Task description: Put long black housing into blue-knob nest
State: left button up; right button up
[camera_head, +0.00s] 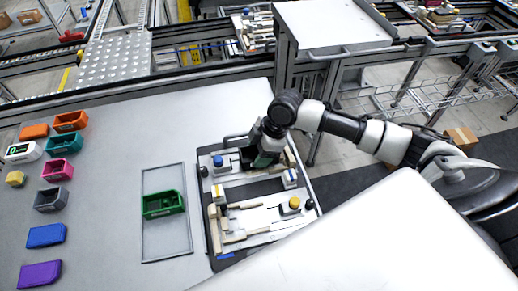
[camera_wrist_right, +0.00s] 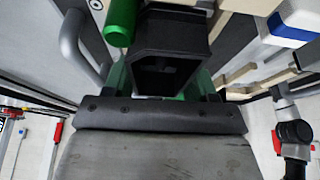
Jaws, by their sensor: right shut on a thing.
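My right gripper (camera_head: 258,157) is over the far part of the pallet fixture (camera_head: 211,247), just right of the blue knob (camera_head: 218,160) of the blue-knob nest. In the right wrist view, the gripper (camera_wrist_right: 165,88) is shut on the long black housing (camera_wrist_right: 172,45), a dark, hollow, box-like part. The arm and gripper hide most of the housing and part of the nest in the head view. I cannot tell whether the housing touches the nest floor. My left gripper is not in view.
A green housing (camera_head: 162,204) lies in the shallow grey tray (camera_head: 178,250) left of the fixture. Several coloured housings, including a purple one (camera_head: 40,274), lie at the far left. A yellow knob (camera_head: 294,202) stands on the fixture's near part. Table between is clear.

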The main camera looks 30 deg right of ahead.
jog(key=shift+f, duration=0.3)
jog(key=o, duration=1.1)
jog(key=shift+c, duration=0.2)
jog(key=b+v, duration=0.1)
jog(key=v, duration=1)
